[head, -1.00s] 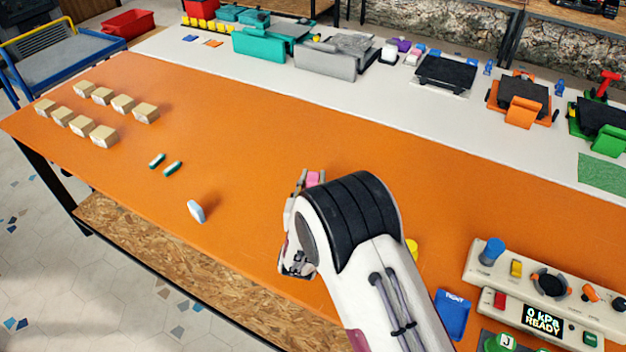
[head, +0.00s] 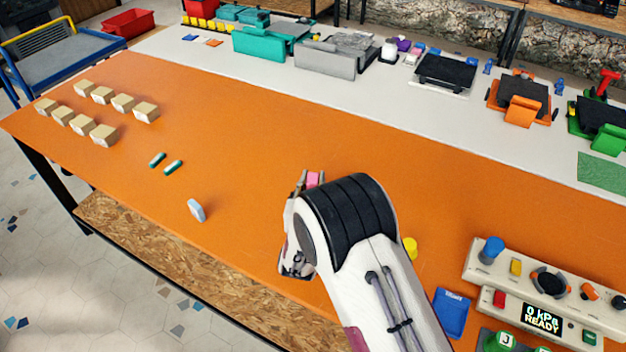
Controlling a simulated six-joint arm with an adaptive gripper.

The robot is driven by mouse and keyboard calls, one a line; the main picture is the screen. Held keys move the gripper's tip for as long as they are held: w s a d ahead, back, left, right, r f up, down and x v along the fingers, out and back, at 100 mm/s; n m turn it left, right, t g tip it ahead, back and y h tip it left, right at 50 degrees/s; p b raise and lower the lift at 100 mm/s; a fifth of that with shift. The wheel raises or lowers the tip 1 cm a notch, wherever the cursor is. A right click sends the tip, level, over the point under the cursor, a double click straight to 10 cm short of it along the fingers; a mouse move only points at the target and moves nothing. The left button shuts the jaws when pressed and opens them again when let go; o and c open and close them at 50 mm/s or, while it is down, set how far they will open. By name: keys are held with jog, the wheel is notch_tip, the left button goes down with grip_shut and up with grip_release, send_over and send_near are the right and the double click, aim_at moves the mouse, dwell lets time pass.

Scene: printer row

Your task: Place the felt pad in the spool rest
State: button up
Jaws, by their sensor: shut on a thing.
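My gripper (head: 307,183) is mostly hidden behind my own wrist, over the orange table mat. A small pink piece (head: 314,179) shows at its tip, and the gripper is shut on it. I cannot tell for sure whether this piece is the felt pad. A flat green rectangle (head: 604,172) lies on the white strip at the right edge. I cannot single out the spool rest among the devices along the back.
Several tan blocks (head: 146,112) stand at the left. A yellow piece (head: 410,249), a blue tray (head: 452,313) and a control panel (head: 542,290) are at the right.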

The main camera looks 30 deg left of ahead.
jog(key=shift+f, duration=0.5)
jog(key=o, duration=1.1)
jog(key=shift+d, duration=0.1)
jog(key=shift+r, duration=0.3)
jog(key=shift+s+r, duration=0.15)
jog(key=shift+r, duration=0.1)
jog(key=v, duration=1.1)
jog(key=shift+s+r, duration=0.25)
jog(key=shift+s, duration=0.05)
